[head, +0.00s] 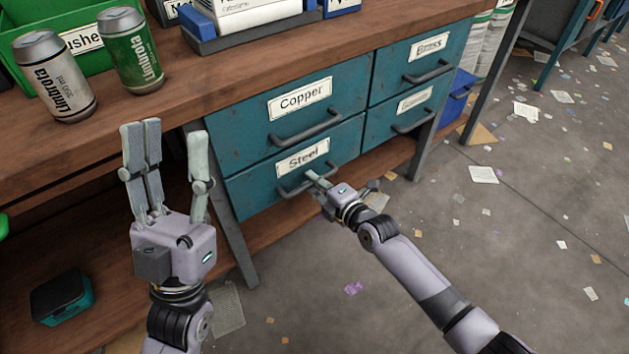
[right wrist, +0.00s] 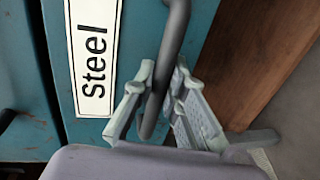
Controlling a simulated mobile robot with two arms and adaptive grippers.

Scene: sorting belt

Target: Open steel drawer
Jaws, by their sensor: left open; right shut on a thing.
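The teal steel drawer (head: 250,195) is the lower left one of a drawer unit under the bench. Its white label reads "Steel" and its front looks flush with the unit. Its dark bar handle (head: 307,181) is between the fingers of my right gripper (head: 318,182), which is shut on it. In the right wrist view the handle (right wrist: 176,50) runs down between the fingers (right wrist: 158,105), with the drawer front (right wrist: 55,60) behind. My left gripper (head: 168,155) is open and empty, upright in front of the bench edge, left of the drawers.
The copper drawer (head: 265,130) is directly above, brass (head: 410,80) and another drawer (head: 375,130) to the right. Two cans (head: 52,75) and a green bin (head: 85,60) stand on the bench top (head: 215,90). A lower wooden shelf (head: 130,265) runs beneath. Scraps litter the open floor (head: 500,260).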

